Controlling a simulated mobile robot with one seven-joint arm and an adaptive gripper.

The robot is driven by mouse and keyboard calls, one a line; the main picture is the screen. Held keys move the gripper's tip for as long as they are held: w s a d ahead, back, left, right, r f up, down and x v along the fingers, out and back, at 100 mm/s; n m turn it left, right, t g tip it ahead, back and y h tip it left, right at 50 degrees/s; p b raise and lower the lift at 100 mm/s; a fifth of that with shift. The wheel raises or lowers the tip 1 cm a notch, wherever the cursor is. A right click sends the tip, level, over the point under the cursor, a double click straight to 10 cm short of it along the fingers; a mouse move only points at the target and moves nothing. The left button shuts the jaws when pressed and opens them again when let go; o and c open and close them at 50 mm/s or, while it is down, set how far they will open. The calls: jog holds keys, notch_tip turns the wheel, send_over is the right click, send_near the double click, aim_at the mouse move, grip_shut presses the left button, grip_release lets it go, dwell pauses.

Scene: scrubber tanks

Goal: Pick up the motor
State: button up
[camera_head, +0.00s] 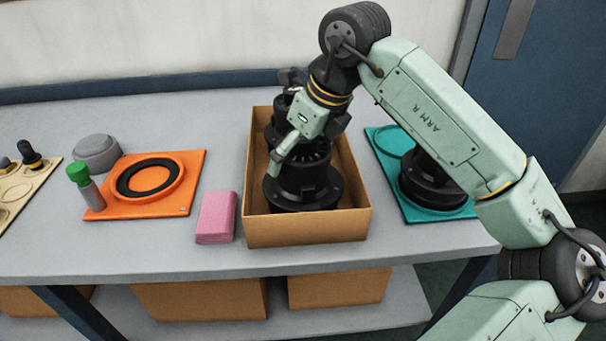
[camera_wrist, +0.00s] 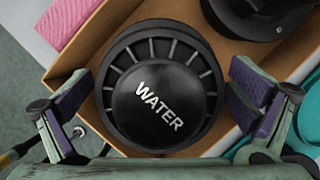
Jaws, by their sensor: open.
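A black motor (camera_head: 303,187) with a finned, round body stands at the front of an open cardboard box (camera_head: 308,229). In the wrist view the motor (camera_wrist: 160,95) shows from above, its domed cap lettered "WATER". My gripper (camera_head: 308,145) is over it, pointing down. In the wrist view its two padded fingers are spread on the left and right of the motor, with a gap on each side. A second black unit (camera_head: 281,112) stands behind in the box, partly hidden by my arm. It shows in part in the wrist view (camera_wrist: 262,14).
A pink block (camera_head: 216,217) lies just left of the box. An orange tray (camera_head: 193,168) with a black ring is farther left. A teal tray (camera_head: 424,212) with a black part stands right, partly behind my arm. The box walls are close around the motor.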

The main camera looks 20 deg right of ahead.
jog(key=shift+w+a+f, duration=0.15)
jog(key=shift+w+f, duration=0.1)
jog(key=shift+f, duration=0.4)
jog(key=shift+c, duration=0.5)
jog(key=shift+r, duration=0.15)
jog(key=c, duration=1.8)
jog(key=shift+c, duration=0.2)
